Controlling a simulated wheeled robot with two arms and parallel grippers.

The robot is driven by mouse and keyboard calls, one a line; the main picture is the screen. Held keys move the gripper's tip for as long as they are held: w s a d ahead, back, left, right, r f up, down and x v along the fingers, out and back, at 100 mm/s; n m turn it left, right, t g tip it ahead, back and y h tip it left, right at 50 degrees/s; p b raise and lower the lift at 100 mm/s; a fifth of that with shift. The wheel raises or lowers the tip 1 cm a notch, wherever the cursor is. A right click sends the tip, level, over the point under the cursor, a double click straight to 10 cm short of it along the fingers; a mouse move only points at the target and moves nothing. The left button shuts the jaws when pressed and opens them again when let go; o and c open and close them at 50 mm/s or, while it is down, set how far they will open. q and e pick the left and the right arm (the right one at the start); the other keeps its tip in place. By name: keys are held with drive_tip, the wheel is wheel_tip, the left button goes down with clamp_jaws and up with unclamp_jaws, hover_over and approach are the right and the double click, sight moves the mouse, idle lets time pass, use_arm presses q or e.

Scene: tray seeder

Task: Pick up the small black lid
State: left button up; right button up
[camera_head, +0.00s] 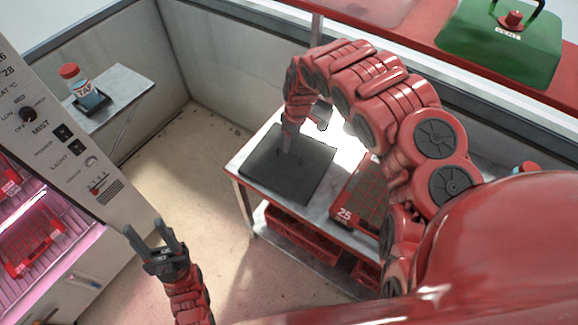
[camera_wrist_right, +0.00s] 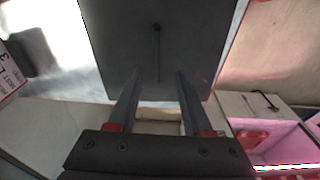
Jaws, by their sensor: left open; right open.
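A flat, dark square plate (camera_head: 312,180) lies on the light table at the centre of the head view. It is the only black lid-like thing I can make out. In the right wrist view the plate (camera_wrist_right: 195,45) fills the upper middle, with a small round knob or hole and a thin dark line on it. My right gripper (camera_head: 288,146) is over the plate, pointing down. Its open fingers (camera_wrist_right: 156,78) have nothing between them, and I cannot tell whether they touch the plate. My left gripper (camera_head: 143,228) is open and empty, off to the left above the floor.
A red tray (camera_head: 352,205) marked 25 lies right of the plate. Red crates (camera_head: 300,238) stand under the table. A bottle (camera_head: 85,92) stands on a side shelf. A green case (camera_head: 500,45) is on the red ledge. A control cabinet (camera_head: 45,115) is at left.

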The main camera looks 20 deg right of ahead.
sight(289, 153)
drive_tip(key=shift+w+a+f, duration=0.15)
drive_tip(key=shift+f, duration=1.35)
drive_tip(key=shift+w+f+p, duration=0.15)
drive_tip(key=shift+f+p, duration=0.1)
drive_tip(key=shift+p, duration=0.05)
drive_tip(key=shift+w+a+f+p, duration=0.15)
drive_tip(key=shift+f+p, duration=0.2)
drive_tip(key=shift+f, duration=0.45)
drive_tip(key=shift+w+f, duration=0.15)
drive_tip(key=shift+f, duration=1.4)
drive_tip(key=shift+c, duration=0.3)
clamp_jaws()
